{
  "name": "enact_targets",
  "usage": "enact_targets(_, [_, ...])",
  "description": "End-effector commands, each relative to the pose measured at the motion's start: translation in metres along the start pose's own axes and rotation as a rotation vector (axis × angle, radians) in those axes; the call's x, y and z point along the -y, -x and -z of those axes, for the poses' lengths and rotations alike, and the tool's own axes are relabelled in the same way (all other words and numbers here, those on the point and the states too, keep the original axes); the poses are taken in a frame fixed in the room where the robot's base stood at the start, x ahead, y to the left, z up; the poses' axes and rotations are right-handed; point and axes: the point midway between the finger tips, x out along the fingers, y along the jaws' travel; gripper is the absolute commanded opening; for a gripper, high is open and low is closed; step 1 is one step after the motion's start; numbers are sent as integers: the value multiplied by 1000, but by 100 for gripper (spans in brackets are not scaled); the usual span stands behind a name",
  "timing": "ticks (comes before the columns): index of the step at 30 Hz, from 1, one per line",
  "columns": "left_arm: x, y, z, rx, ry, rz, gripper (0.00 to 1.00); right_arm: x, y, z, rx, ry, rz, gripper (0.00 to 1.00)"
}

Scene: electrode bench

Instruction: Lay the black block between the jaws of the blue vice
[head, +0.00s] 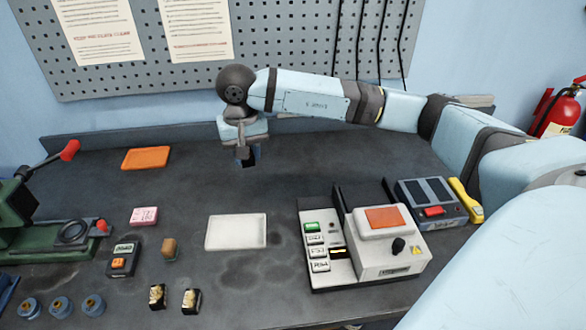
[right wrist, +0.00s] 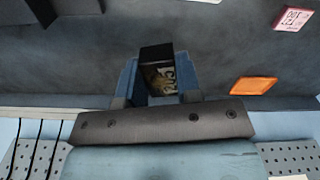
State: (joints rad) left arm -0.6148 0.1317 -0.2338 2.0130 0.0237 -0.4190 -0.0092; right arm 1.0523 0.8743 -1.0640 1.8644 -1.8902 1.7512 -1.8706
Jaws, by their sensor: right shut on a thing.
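My right gripper (head: 248,158) reaches in from the right and hangs over the back middle of the bench. It is shut on the black block (right wrist: 157,54), which shows between two bluish fingers in the right wrist view (right wrist: 158,82). One face of the block carries a brownish patch and pale lettering. In the head view the block (head: 252,162) is small, dark and partly hidden by the fingers. I cannot make out a blue vice for certain; a dark blue thing (head: 7,291) is cut off at the lower left edge. My left gripper is not in view.
A green machine with red-knobbed lever (head: 40,226) stands at the left. A white tray (head: 236,232) lies mid-bench; an orange mat (head: 146,158) lies behind it. Several small items fill the front left. A white-and-black device (head: 385,243) stands right. The back middle is clear.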

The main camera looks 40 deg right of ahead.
Motion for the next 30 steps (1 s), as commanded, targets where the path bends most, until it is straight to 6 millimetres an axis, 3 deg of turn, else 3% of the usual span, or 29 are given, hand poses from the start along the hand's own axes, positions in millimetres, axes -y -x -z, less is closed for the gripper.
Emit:
enact_targets(1, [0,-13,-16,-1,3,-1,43,-6,-11,10,4,-47,4,0])
enact_targets(3, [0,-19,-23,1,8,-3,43,-16,-9,21,11,-104,6,0])
enact_targets(11, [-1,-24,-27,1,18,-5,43,-33,-10,37,32,-198,8,0])
enact_targets(14, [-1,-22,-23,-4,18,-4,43,-33,-29,36,35,-200,6,0])
enact_targets(24, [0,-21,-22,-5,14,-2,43,-32,-120,33,34,-199,7,0])
enact_targets(30, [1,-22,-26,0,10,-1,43,-32,-152,33,31,-198,8,0])
